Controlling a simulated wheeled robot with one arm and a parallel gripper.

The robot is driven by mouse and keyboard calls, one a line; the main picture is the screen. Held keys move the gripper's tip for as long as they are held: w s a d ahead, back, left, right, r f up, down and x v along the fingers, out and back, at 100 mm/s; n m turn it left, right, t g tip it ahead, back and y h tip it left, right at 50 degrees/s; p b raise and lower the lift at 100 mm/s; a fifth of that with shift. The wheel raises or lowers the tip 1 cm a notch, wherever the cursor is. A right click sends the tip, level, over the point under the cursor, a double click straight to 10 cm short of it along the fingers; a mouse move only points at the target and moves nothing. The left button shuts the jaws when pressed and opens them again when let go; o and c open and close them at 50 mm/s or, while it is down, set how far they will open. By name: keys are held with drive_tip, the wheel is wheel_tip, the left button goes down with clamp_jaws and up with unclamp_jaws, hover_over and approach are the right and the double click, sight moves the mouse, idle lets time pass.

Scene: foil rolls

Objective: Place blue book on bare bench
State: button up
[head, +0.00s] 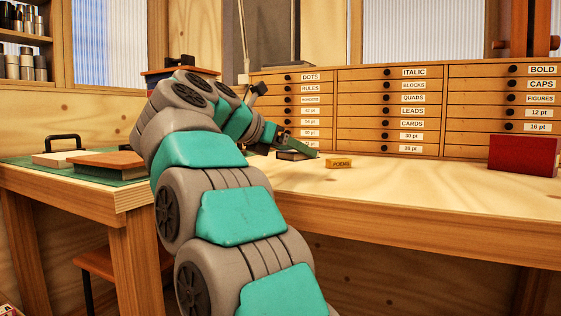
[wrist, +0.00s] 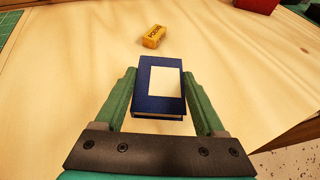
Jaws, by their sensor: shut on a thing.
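The blue book (wrist: 160,105), with a white label on its cover, lies flat between the two green fingers of my gripper (wrist: 160,98) in the wrist view. The fingers are shut on its sides. In the head view my gripper (head: 297,146) is over the bench (head: 420,185), and the book (head: 292,155) shows as a small dark block at the fingers. It is at or just above the bare wood; I cannot tell whether it touches.
A small yellow box (head: 339,163) sits just beyond the book. A red box (head: 522,155) stands at the right. Labelled drawers (head: 390,110) line the back. At left, a green mat (head: 30,170) holds a brown book (head: 95,163) and a handled block. Pale bench around the book is clear.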

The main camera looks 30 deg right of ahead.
sight(279, 175)
drive_tip(key=shift+w+a+f+p, duration=0.1)
drive_tip(key=shift+w+a+p, duration=0.15)
drive_tip(key=shift+w, duration=0.5)
drive_tip(key=shift+w+a+f+p, duration=0.1)
drive_tip(key=shift+w+a+p, duration=0.1)
drive_tip(key=shift+w, duration=0.5)
drive_tip(key=shift+w+a+p, duration=0.15)
drive_tip(key=shift+w+a, duration=0.1)
drive_tip(key=shift+w, duration=0.5)
drive_tip(key=shift+f+b, duration=0.35)
drive_tip(key=shift+f, duration=1.4)
drive_tip(key=shift+f+b, duration=0.25)
drive_tip(key=shift+b, duration=0.05)
drive_tip(key=o, duration=1.3)
drive_tip(key=shift+r, duration=0.1)
drive_tip(key=shift+o, duration=0.2)
drive_tip(key=shift+a+r+p, duration=0.2)
drive_tip(key=shift+r+p, duration=0.1)
drive_tip(key=shift+p, duration=0.05)
drive_tip(key=v, duration=1.1)
drive_tip(key=shift+s+a+r, duration=0.1)
drive_tip(key=shift+a+r, duration=0.05)
drive_tip(key=shift+a, duration=0.1)
